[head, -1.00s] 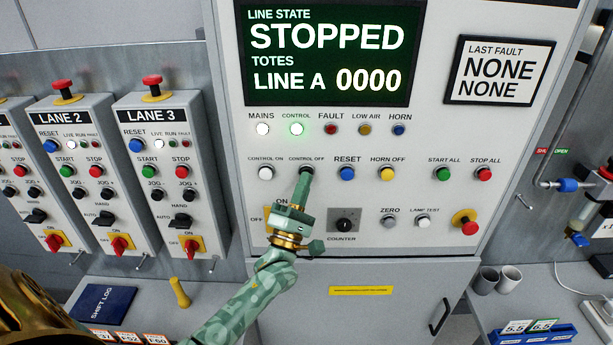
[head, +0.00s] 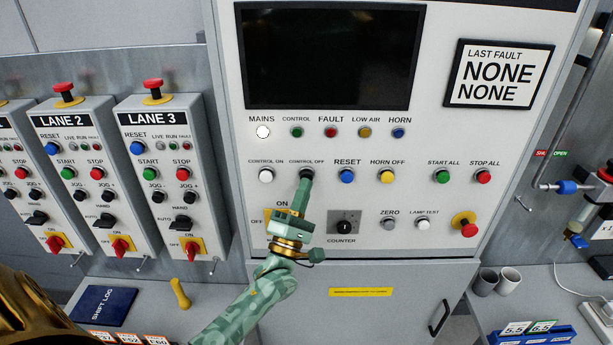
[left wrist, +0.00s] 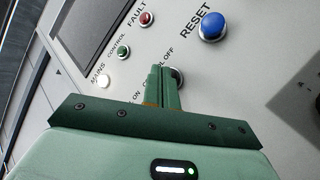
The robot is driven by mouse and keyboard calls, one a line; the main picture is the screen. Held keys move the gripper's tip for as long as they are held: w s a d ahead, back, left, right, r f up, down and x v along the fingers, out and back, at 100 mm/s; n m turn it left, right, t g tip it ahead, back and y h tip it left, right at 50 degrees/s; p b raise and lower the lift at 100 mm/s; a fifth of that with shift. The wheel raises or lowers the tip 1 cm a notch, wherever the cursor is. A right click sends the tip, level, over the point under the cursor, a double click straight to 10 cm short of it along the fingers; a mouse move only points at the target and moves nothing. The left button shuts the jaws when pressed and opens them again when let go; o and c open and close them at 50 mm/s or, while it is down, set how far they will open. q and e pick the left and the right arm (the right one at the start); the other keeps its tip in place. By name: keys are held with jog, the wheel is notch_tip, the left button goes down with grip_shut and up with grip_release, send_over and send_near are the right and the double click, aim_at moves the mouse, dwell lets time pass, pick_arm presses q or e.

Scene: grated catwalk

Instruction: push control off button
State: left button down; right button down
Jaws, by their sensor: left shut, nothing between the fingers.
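The dark control off button (head: 306,174) sits on the control panel below its label, between the white control on button (head: 266,176) and the blue reset button (head: 347,176). My left gripper (head: 306,184) is shut and empty, its fingertips at the control off button and partly covering it. In the left wrist view the shut fingers (left wrist: 162,84) reach the dark button (left wrist: 178,76), partly hidden behind them. I cannot tell how far the button is pressed. The control lamp (head: 297,132) is dark green and unlit, and the mains lamp (head: 263,132) is lit white. The display (head: 333,55) is black. My right gripper is not in view.
The horn off button (head: 387,175) is right of reset. Below my fingers are a rotary switch on a yellow plate, mostly hidden by my gripper, and the counter (head: 344,226). Lane boxes (head: 165,175) stand at the left. A red emergency button (head: 465,222) is lower right.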

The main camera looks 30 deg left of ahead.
pick_arm(q)
jog(key=shift+s+d, duration=0.25)
jog(key=shift+s, duration=0.1)
jog(key=shift+s+d+p, duration=0.35)
jog(key=shift+s+d, duration=0.1)
jog(key=shift+s, duration=0.25)
jog(key=shift+s+d+p, duration=0.35)
jog(key=shift+s+d, duration=0.05)
jog(key=shift+s, duration=0.35)
jog(key=shift+s+d+p, duration=0.35)
jog(key=shift+s+d, duration=0.1)
jog(key=shift+s, duration=0.25)
